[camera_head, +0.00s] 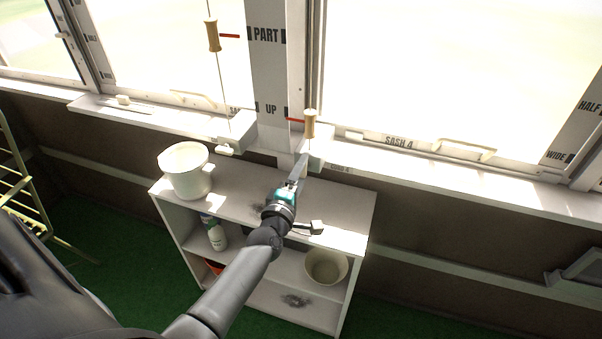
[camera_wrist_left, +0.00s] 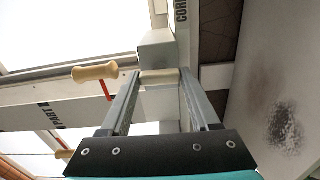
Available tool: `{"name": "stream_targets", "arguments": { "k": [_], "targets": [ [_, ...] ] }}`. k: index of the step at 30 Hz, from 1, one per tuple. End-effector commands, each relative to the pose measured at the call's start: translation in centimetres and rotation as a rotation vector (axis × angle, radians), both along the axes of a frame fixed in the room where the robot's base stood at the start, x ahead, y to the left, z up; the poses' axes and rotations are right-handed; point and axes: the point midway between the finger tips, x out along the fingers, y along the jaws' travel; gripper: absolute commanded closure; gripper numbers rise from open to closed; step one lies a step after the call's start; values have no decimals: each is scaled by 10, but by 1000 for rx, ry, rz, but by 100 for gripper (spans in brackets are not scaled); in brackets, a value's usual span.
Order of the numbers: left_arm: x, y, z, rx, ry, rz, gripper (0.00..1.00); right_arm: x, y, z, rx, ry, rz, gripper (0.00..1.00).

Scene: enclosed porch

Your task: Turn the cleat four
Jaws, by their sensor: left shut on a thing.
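My left gripper (camera_head: 301,163) reaches up to the sill beside the post, under the label SASH 4 (camera_head: 385,140). In the left wrist view its two fingers (camera_wrist_left: 160,80) are closed on a cream cleat (camera_wrist_left: 160,75), which sits at a pale grey box (camera_wrist_left: 157,47). In the head view that box (camera_head: 318,150) shows just right of the fingertips; the cleat is mostly hidden there. A wooden cord pull (camera_head: 310,124) hangs just above, near a red mark (camera_head: 295,120). Another cleat (camera_head: 225,151) is on a box (camera_head: 238,130) farther left. My right gripper is not in view.
A white shelf unit (camera_head: 345,200) stands below the sill, with a white bucket (camera_head: 185,175) on top and a bottle (camera_head: 214,232) and a beige pot (camera_head: 326,267) inside. A second wooden pull (camera_head: 212,36) hangs at the left window. Green floor lies around.

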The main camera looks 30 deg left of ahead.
Motion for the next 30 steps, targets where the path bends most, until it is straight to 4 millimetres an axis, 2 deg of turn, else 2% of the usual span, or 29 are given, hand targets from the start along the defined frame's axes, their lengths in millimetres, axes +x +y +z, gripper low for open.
{"name": "stream_targets", "arguments": {
  "k": [20, 21, 28, 30],
  "targets": [
    [0, 0, 0, -58, -13, -1, 93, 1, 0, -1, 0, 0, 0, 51],
    [0, 0, 0, -58, -13, -1, 33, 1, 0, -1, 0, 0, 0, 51],
    [0, 0, 0, -55, -12, -1, 7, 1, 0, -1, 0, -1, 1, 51],
    [0, 0, 0, -55, -12, 0, 7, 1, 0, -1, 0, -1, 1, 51]
  ]
}}
